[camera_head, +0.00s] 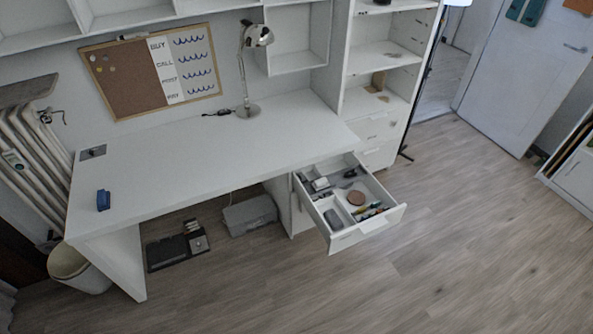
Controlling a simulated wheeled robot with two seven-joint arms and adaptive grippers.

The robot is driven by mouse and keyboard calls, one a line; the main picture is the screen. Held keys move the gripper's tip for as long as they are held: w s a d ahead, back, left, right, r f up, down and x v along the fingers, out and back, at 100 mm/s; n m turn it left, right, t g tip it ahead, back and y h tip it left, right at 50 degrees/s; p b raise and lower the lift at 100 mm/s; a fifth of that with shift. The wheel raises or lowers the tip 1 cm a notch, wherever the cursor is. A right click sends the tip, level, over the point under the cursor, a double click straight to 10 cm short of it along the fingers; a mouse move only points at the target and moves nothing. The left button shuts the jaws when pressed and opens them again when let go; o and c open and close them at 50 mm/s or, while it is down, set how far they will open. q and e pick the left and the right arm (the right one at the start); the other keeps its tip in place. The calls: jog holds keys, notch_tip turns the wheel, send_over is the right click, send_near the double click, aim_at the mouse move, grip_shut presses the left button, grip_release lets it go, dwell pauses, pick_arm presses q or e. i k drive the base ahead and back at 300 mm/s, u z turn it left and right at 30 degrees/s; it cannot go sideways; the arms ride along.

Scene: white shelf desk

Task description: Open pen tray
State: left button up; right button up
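The pen tray is a white drawer (342,237) under the right end of the white desk (190,183). It is pulled well out, and its inside shows from above. White dividers split it into compartments. They hold pens, a round brown item (356,198), a dark grey item (333,219) and several small dark and white things. The drawer's front panel faces the lower right, with clear floor in front of it. Neither my left nor my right gripper shows in the head view, and nothing is seen touching the drawer.
A lamp (249,62) and a blue item (103,200) stand on the desk, which is otherwise mostly clear. A bin (80,268) stands at the left. A grey box (250,215) and a dark item (176,250) lie underneath. The wooden floor (450,260) at right is free.

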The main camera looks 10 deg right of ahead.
aim_at(336, 179)
jog(key=u, duration=0.25)
jog(key=i, duration=1.1)
jog(key=z, duration=0.35)
